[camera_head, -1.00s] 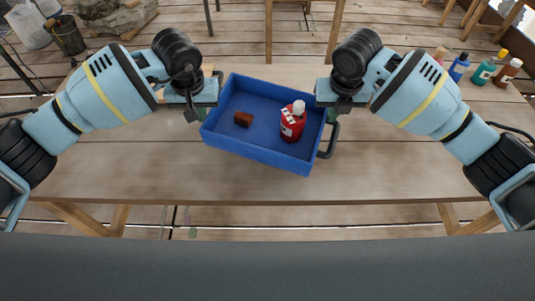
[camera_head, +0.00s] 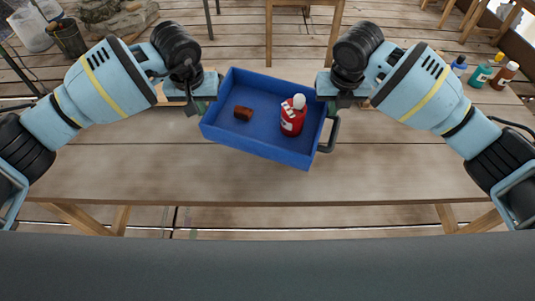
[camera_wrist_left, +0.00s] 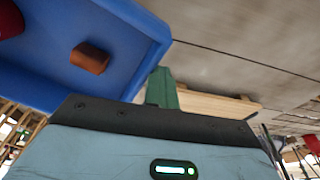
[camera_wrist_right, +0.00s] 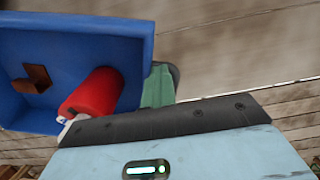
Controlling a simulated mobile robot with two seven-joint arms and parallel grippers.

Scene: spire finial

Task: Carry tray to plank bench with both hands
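The blue tray (camera_head: 255,150) is tilted in the head view above a wooden table (camera_head: 150,170). It holds a red bottle with a white cap (camera_head: 292,120) and a small brown block (camera_head: 243,113). My left gripper (camera_head: 202,104) is at the tray's left end and appears shut on it; the grip point is mostly hidden. My right gripper (camera_head: 329,104) is at the right end, by a dark handle (camera_head: 329,136), and also appears shut on the tray. Both wrist views show green fingers against the tray wall, in the left (camera_wrist_left: 162,87) and right (camera_wrist_right: 158,86).
A light wooden piece (camera_wrist_left: 220,105) lies by my left gripper. A wooden stool or bench (camera_head: 303,3) is behind the table, partly cut off. A bucket (camera_head: 70,38) and stones are at the back left. The table's front is clear.

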